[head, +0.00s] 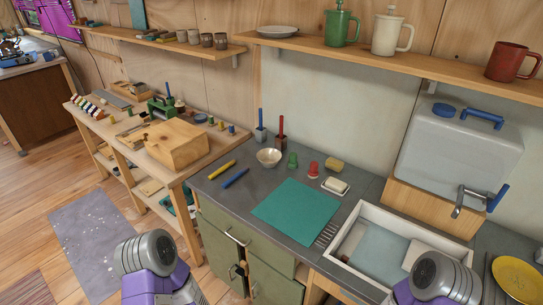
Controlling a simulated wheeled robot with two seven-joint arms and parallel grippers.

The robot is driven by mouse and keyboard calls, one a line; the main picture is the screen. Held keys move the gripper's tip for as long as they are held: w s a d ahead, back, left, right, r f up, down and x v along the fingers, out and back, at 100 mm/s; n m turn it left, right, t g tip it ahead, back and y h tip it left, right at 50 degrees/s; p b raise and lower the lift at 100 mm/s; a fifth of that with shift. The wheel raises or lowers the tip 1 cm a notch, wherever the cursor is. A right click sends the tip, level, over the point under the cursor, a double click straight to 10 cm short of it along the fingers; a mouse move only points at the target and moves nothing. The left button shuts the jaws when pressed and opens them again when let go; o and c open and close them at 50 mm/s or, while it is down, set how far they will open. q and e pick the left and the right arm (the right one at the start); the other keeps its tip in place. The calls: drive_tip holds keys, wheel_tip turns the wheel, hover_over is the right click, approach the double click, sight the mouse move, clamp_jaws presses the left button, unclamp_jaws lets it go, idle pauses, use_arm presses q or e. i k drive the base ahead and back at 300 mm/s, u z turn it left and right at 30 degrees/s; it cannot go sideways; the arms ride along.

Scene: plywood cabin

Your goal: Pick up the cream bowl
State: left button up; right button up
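The cream bowl (269,157) stands upright on the grey counter (228,192), near its back left corner. It looks empty and nothing covers it. Parts of both my arms show at the bottom edge of the head view, one left of the green cabinet and one in front of the sink. Neither gripper is in view, so I cannot see their fingers or whether they hold anything.
A green and a red small object (313,169) stand right of the bowl. A yellow marker (221,170) and a blue one (235,178) lie left of it. A teal mat (295,212) lies in front. A sink (345,254) is at right; a shelf (345,54) hangs above.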

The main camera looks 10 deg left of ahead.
sight(269, 158)
drive_tip(key=u, duration=1.8)
drive_tip(key=i, duration=2.25)
drive_tip(key=z, duration=3.25)
